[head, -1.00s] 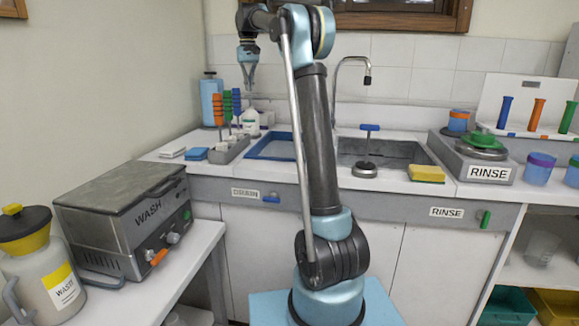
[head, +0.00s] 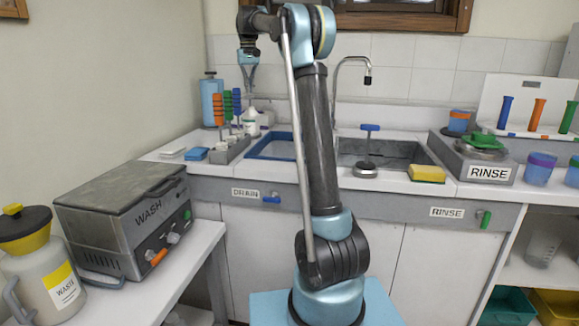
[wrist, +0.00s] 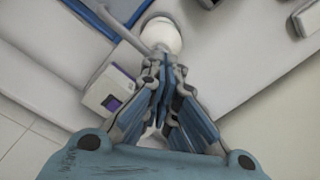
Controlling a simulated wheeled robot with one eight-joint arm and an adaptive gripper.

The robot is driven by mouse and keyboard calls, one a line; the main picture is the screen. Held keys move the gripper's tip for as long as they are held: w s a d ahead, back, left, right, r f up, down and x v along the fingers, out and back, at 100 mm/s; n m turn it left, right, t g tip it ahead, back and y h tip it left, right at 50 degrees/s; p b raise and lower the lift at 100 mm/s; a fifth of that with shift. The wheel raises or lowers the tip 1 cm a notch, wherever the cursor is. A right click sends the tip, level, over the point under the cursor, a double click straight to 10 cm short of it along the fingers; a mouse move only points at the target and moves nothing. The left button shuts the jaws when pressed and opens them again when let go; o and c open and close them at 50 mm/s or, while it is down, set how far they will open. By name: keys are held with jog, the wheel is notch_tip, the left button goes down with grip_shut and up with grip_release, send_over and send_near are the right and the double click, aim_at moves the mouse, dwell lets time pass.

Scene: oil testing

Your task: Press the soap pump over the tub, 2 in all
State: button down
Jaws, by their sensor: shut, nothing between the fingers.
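The soap pump is a white bottle (head: 251,123) at the back of the counter, just left of the blue-rimmed tub (head: 272,155). My gripper (head: 249,91) points down above the bottle with its fingers together and nothing between them. In the wrist view my gripper (wrist: 163,68) reaches toward a round white pump head (wrist: 160,34). A white body with a purple patch (wrist: 108,98) shows beside the fingers. The tub's blue rim (wrist: 95,18) is at the upper left there. The fingers hide part of the pump, so I cannot tell whether they touch it.
A tall faucet (head: 336,88) and a blue-handled plunger-like tool (head: 366,150) are to the right.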

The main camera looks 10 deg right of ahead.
jog(key=shift+f, duration=0.3)
jog(key=shift+f, duration=0.8)
jog(key=shift+r, duration=1.55)
jog(key=shift+f, duration=0.75)
